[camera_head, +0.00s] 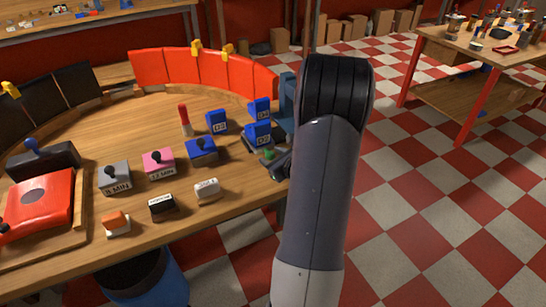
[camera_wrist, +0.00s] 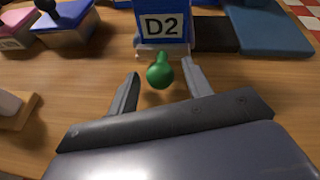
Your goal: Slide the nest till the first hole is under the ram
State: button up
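A green knob (camera_wrist: 160,74) stands in front of a blue block marked D2 (camera_wrist: 162,24) in the wrist view. My gripper (camera_wrist: 161,68) is open, with one finger on each side of the knob and a gap visible on both sides. In the head view the green knob (camera_head: 268,153) is small, by the blue block (camera_head: 258,134) at the table's right edge. A tall blue part (camera_head: 287,98), possibly the press frame, is partly hidden behind my arm. I cannot make out the ram, the nest's first hole or their alignment.
A dark strip (camera_wrist: 215,34) and a blue plate (camera_wrist: 262,30) lie right of the D2 block. Several labelled blocks stand left on the wooden table (camera_head: 236,212), including a pink one (camera_head: 158,163). A red device (camera_head: 40,208) is at far left. Checkered floor (camera_head: 440,230) lies right.

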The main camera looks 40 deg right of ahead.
grip_shut()
dwell(0.3)
jog(key=s+d, duration=0.1)
jog(key=d, duration=0.4)
jog(key=s+d, duration=0.1)
jog(key=d, duration=0.3)
jog(key=s+d, duration=0.1)
jog(key=d, duration=0.4)
jog(key=shift+s+d, duration=0.25)
jog(key=shift+d, duration=0.05)
jog(key=shift+o, duration=0.4)
grip_release()
